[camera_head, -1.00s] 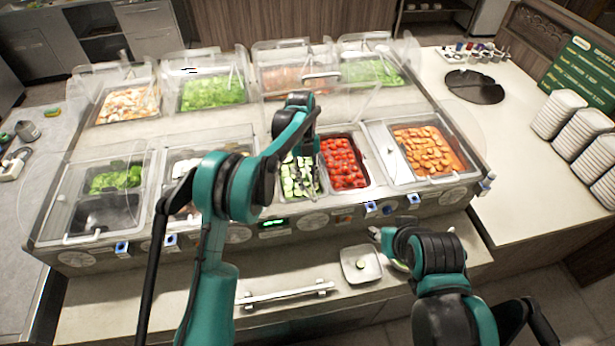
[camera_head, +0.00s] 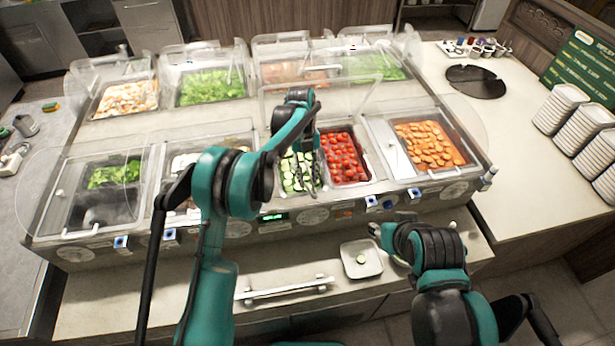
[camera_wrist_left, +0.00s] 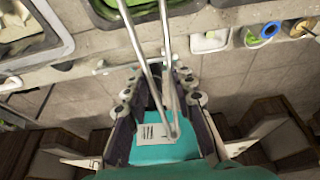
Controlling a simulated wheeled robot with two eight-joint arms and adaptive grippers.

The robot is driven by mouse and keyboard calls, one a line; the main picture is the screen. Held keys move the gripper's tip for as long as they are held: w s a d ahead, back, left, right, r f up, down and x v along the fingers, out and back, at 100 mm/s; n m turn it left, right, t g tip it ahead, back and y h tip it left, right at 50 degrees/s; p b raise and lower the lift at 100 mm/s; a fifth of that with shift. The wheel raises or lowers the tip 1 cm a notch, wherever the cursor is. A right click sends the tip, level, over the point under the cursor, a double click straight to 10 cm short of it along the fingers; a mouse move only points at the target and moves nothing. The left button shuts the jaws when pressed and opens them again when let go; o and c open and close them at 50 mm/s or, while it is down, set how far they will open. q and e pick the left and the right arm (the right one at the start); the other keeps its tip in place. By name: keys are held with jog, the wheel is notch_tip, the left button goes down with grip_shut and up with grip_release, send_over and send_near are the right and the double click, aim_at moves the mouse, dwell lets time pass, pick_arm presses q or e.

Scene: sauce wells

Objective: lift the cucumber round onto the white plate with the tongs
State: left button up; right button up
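The white plate (camera_head: 347,270) lies on the front counter, with a pale green cucumber round (camera_head: 361,259) on it. More cucumber rounds (camera_head: 290,180) lie in a well behind it. My left gripper (camera_head: 306,140) is above that well. The metal tongs (camera_head: 314,172) hang below it over the cucumber. In the left wrist view, the two tong arms (camera_wrist_left: 150,75) run between the fingers of my left gripper (camera_wrist_left: 160,105), which appears shut on them. My right gripper (camera_head: 384,236) is low beside the plate's right edge; its fingers are mostly hidden by its arm.
A tomato well (camera_head: 343,158) and an orange-slice well (camera_head: 428,146) lie right of the cucumber. Clear guards (camera_head: 320,95) stand over the wells. A metal bar (camera_head: 285,291) lies along the counter front. Stacked white plates (camera_head: 562,108) stand at the far right.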

pick_arm(q)
jog(key=shift+f, duration=0.2)
dwell(0.3)
jog(key=shift+f+b, duration=0.8)
jog(key=shift+b, duration=0.05)
jog(key=shift+w+f+b, duration=0.1)
jog(key=shift+f+b, duration=0.55)
jog(key=shift+f, duration=0.05)
jog(key=shift+o, duration=0.3)
grip_shut()
jog(key=shift+r, duration=0.1)
